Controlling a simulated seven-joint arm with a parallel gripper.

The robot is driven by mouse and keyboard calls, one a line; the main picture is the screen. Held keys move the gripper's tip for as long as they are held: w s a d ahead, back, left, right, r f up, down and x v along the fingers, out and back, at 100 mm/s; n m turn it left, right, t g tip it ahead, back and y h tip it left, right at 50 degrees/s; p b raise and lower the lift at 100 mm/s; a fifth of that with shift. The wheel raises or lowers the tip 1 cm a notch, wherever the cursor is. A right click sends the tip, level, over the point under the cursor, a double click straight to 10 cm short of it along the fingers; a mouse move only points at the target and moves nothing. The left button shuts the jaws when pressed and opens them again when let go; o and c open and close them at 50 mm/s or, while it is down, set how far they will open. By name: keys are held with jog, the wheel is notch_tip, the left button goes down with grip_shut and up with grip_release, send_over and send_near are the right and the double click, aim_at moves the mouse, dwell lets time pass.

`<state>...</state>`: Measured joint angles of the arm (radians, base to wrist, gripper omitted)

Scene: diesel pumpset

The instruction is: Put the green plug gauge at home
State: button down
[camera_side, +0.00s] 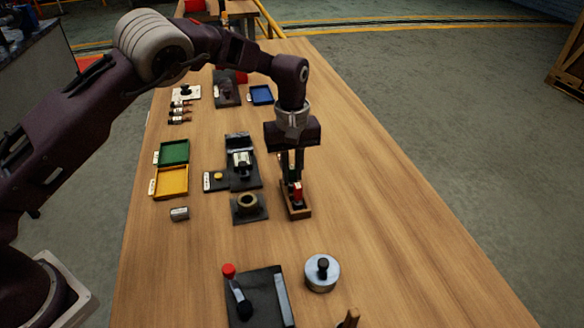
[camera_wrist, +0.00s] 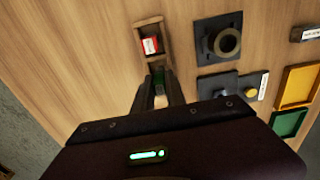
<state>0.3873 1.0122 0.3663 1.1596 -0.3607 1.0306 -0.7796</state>
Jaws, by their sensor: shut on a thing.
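The green plug gauge (camera_wrist: 161,99) is mostly hidden between the fingers of my gripper (camera_wrist: 158,80), which is shut on it. In the side view my gripper (camera_side: 291,178) points down over the far end of a small wooden rack (camera_side: 299,213). The rack also shows in the wrist view (camera_wrist: 150,21). A red plug gauge (camera_side: 298,191) stands in the near part of the rack; its red, labelled top shows in the wrist view (camera_wrist: 149,45). I cannot tell whether the green gauge touches the rack or hangs just above it.
A dark block with a tan ring (camera_side: 248,205) stands close left of the rack. Green (camera_side: 174,152) and yellow (camera_side: 172,182) trays lie further left. A metal disc with a black knob (camera_side: 322,272) is nearer the camera. The table right of the rack is clear.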

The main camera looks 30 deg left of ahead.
jog(key=shift+f, duration=0.3)
dwell(0.5)
jog(key=c, duration=1.3)
grip_release()
jog(key=shift+r, duration=3.5)
